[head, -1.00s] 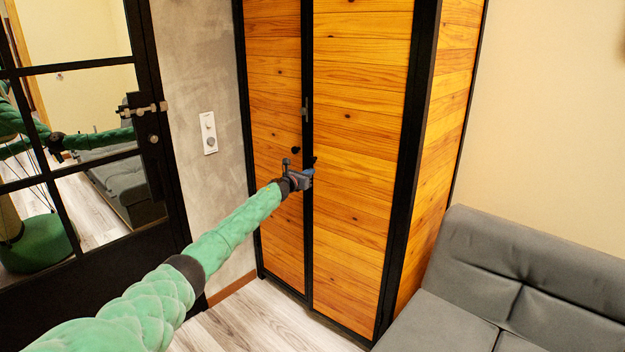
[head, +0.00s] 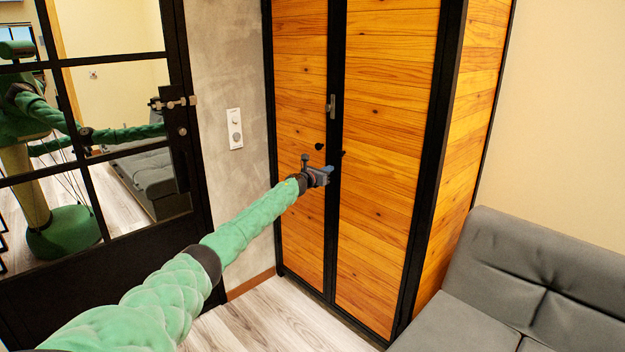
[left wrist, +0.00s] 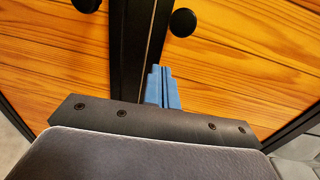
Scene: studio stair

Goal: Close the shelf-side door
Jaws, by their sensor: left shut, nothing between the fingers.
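A tall wardrobe has two wood-plank doors in black frames: a left door (head: 300,75) and a right door (head: 385,130). They meet at a narrow dark seam and look about flush; I cannot tell whether either stands slightly ajar. Which one is the shelf-side door does not show. Small black knobs flank the seam. My left gripper (head: 325,174) is in front of the seam, below the knobs. In the left wrist view its blue fingertips (left wrist: 162,88) are together and empty, pointing at the door edges; contact is unclear. My right gripper is not in view.
A grey sofa (head: 540,270) stands at the right, close to the wardrobe's side. A black-framed glass panel (head: 180,125) at the left reflects me. A wall switch (head: 235,128) is on the grey wall. Wooden floor (head: 275,318) is clear before the wardrobe.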

